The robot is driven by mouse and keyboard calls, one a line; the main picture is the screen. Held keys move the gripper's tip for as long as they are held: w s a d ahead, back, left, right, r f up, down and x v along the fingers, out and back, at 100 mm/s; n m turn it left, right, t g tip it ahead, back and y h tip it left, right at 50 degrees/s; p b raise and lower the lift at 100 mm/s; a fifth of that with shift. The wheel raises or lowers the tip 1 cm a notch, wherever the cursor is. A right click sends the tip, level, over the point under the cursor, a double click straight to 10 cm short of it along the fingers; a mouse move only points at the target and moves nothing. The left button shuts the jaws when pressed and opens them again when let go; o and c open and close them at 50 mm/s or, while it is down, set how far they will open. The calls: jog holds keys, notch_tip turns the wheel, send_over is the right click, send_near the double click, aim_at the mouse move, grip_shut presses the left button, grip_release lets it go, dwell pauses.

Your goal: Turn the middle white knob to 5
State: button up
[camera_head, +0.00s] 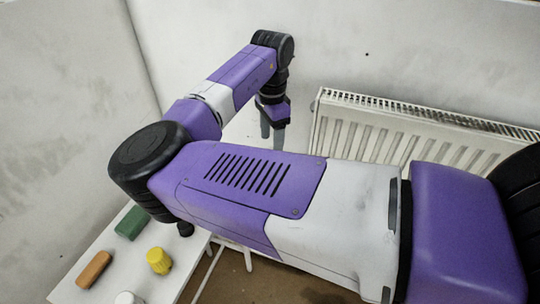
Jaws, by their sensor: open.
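No white knob with numbers can be made out. The white radiator (370,137) is on the back wall, right of my gripper, and my arm hides its lower part. My gripper (272,134) points down just left of the radiator's left end. Its two grey fingers are apart, with nothing seen between them. My arm crosses the middle of the view and covers much of the area below the gripper.
A white table (92,288) at lower left holds a green block (131,222), an orange block (94,269), a yellow ridged piece (159,260) and a white round piece (128,298). Brown floor (255,285) shows right of it. Walls stand left and behind.

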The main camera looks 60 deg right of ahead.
notch_tip(320, 180, down, 6)
jog(key=shift+f, duration=0.25)
grip_shut()
dwell(0.3)
jog(key=shift+r+p, duration=0.1)
jog(key=shift+p, duration=0.45)
